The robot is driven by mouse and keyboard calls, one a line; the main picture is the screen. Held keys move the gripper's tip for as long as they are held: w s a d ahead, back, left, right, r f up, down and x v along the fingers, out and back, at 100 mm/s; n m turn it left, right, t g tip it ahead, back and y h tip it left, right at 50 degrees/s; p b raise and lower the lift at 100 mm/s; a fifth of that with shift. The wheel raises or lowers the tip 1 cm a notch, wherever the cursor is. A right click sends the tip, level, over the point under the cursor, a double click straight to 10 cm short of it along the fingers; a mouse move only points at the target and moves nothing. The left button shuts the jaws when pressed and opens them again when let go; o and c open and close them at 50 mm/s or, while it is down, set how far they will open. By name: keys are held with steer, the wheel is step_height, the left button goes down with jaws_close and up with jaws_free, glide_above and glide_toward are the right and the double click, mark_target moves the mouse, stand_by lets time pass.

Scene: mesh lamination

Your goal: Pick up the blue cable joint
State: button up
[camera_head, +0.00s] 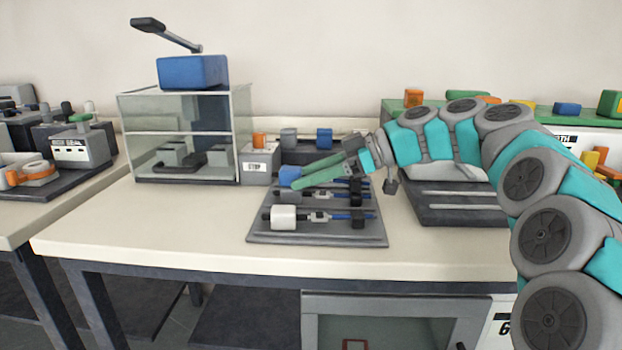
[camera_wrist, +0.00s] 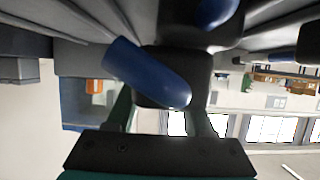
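The blue cable joint (camera_head: 289,175) lies at the left end of the back row on the dark grey tray (camera_head: 262,236). My gripper (camera_head: 294,178) reaches in from the right, low over this row, with its green fingertips at the blue end piece. The fingers stand apart; whether they touch the joint cannot be told. In the wrist view, my gripper (camera_wrist: 160,112) shows two spread fingers, with a blue rod (camera_wrist: 145,72) and a black block (camera_wrist: 195,62) crossing in front of them. The fingertips are hidden there.
A white-ended cable joint (camera_head: 284,217) and a grey-ended one (camera_head: 289,197) lie in front, close to my gripper. A glass case (camera_head: 185,140) stands left, and a grey STOP box (camera_head: 258,165) behind. The tabletop (camera_head: 150,225) is clear at front left.

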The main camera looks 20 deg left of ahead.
jaws_close()
steer(key=shift+r, duration=0.1)
stand_by(0.4)
